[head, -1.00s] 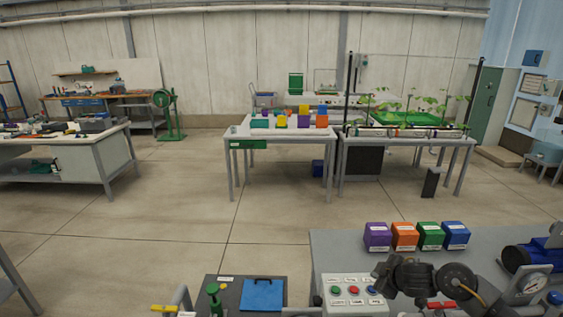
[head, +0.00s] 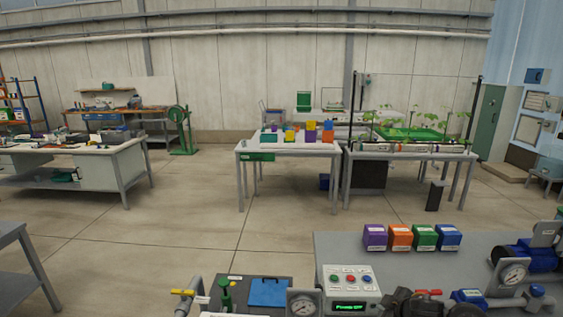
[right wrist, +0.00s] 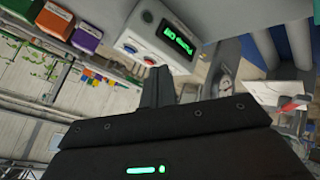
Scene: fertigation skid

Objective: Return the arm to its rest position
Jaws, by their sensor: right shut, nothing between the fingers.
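My right gripper (right wrist: 156,78) is shut with nothing in it, its dark fingers together in the right wrist view. In the head view dark parts of my right arm and gripper (head: 402,303) show low at the bottom edge, cut off by the frame. They are just right of a pale control box (head: 346,283). My left gripper is not in view.
Purple, orange, green and blue boxes stand in a row on the grey bench (head: 340,248). Pressure gauges (head: 513,273) and a blue motor (head: 526,257) are at the right. A blue clipboard-like panel (head: 269,292) lies left. Open floor (head: 200,225) separates the far tables.

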